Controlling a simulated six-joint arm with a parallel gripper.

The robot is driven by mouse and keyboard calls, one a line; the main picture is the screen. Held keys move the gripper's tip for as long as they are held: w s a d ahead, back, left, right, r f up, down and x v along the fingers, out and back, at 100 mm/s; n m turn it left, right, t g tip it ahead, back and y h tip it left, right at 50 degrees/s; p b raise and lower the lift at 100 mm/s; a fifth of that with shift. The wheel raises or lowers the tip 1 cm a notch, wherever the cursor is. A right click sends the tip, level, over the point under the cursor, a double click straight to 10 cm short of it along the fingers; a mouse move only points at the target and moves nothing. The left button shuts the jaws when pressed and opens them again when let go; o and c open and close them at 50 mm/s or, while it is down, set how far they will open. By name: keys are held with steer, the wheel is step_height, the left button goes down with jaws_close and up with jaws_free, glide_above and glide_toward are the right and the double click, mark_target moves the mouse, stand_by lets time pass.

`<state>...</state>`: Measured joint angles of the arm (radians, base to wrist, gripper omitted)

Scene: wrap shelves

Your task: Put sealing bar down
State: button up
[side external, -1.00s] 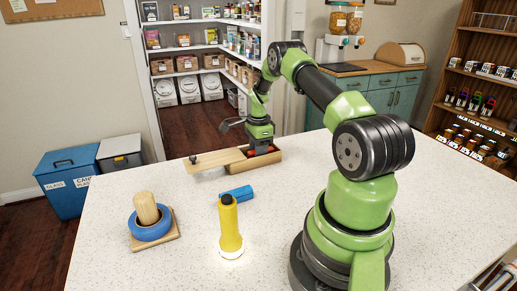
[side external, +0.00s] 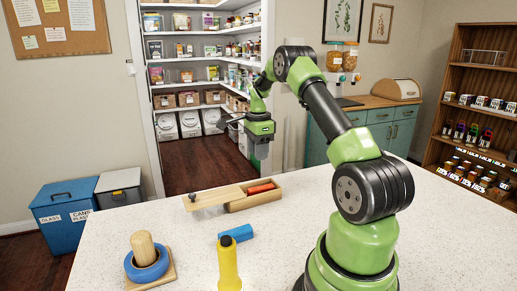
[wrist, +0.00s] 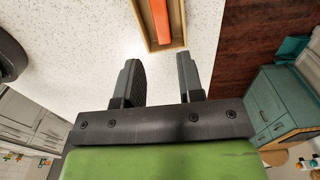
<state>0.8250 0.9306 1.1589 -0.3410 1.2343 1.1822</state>
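A long wooden box (side external: 262,199) with an open top stands on the white counter. An orange-red bar (side external: 262,188) lies inside it; it also shows in the wrist view (wrist: 161,20), lengthwise between the box walls. No part is labelled as the sealing bar; I cannot tell for certain that it is this bar. My gripper (side external: 262,155) hangs above the box, clear of it. In the wrist view my gripper (wrist: 159,75) has its two fingers apart, nothing between them, and the box end lies beyond the fingertips.
A wooden lid with a dark knob (side external: 214,196) reaches left from the box. A blue block (side external: 236,233), a yellow bottle-like object (side external: 228,268) and a blue ring on a wooden peg stand (side external: 146,263) are nearer. The counter (side external: 105,230) is clear at left.

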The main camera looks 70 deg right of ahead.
steer(key=a+r+n+t, duration=0.4)
steer(key=a+r+n, duration=0.7)
steer(key=a+r, duration=0.7)
steer(key=s+a+n+t+y, duration=0.2)
steer(key=s+a+n+t, duration=0.1)
steer(key=s+a+n, duration=0.9)
steer(key=s+a, duration=0.1)
steer(key=a, duration=0.2)
steer(key=shift+s+f, duration=0.25)
steer(key=shift+f, duration=0.15)
steer(key=shift+d, duration=0.1)
